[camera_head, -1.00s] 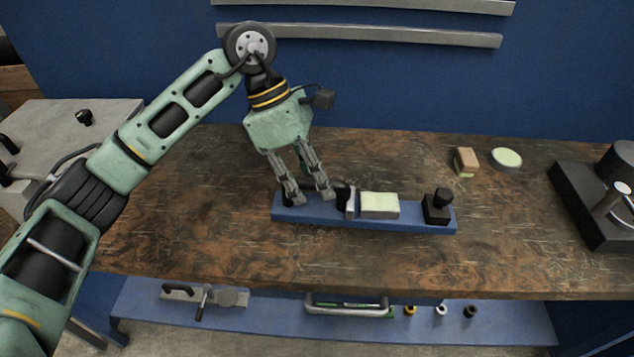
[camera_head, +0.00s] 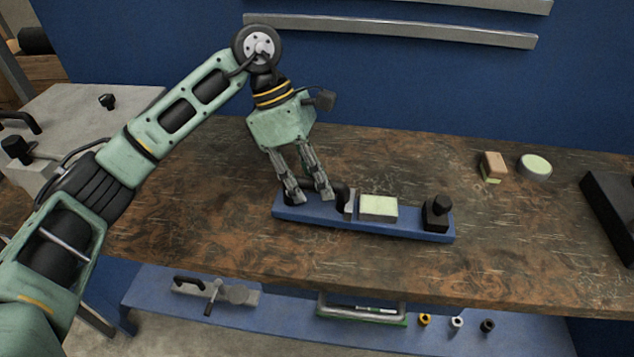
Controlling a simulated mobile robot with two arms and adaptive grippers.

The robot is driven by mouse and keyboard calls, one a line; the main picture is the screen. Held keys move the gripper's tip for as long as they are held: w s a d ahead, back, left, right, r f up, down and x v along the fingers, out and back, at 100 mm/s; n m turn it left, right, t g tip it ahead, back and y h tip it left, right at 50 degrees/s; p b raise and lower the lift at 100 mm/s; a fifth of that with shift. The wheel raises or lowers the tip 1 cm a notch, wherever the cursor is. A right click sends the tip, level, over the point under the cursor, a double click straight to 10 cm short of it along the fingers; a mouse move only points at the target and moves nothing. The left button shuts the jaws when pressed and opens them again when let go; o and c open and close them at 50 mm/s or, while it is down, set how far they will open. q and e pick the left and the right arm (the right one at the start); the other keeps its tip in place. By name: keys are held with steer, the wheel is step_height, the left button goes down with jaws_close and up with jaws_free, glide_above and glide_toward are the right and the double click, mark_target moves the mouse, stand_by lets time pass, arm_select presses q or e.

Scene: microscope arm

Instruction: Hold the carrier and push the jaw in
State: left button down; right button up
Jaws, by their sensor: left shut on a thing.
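The carrier is a long blue bar (camera_head: 400,232) lying on the wooden bench. On it are a pale-topped block (camera_head: 378,209), a black block with a knob (camera_head: 438,213) at the right end, and a small grey plate, apparently the jaw (camera_head: 351,203), with a black part beside it. The plate stands at or very near the pale block's left side; contact is unclear. My left gripper (camera_head: 308,196) points down at the carrier's left end, shut on the carrier there; its fingers hide the exact grip. My right gripper is not in view.
A wood-coloured block (camera_head: 493,165) and a round pale-topped disc (camera_head: 535,166) lie at the back right. A dark base (camera_head: 610,215) is at the right edge. A blue shelf (camera_head: 275,312) with tools is below the bench. Bench in front of the carrier is clear.

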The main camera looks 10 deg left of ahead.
arm_select(q)
steer(key=shift+w+a+f, duration=0.15)
steer(key=shift+a+f, duration=0.1)
steer(key=shift+a, duration=0.1)
steer(key=shift+w+a+f+b, duration=0.2)
steer(key=shift+a+f+b, duration=0.4)
steer(key=shift+b, duration=0.15)
steer(key=shift+w+a+f+b, duration=0.15)
steer(key=shift+a+f+b, duration=0.2)
steer(key=shift+a, duration=0.25)
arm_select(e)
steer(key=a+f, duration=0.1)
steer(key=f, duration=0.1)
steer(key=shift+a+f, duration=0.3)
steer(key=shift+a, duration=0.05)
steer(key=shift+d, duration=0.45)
arm_select(q)
steer(key=shift+f+b, duration=0.3)
steer(key=shift+f, duration=0.1)
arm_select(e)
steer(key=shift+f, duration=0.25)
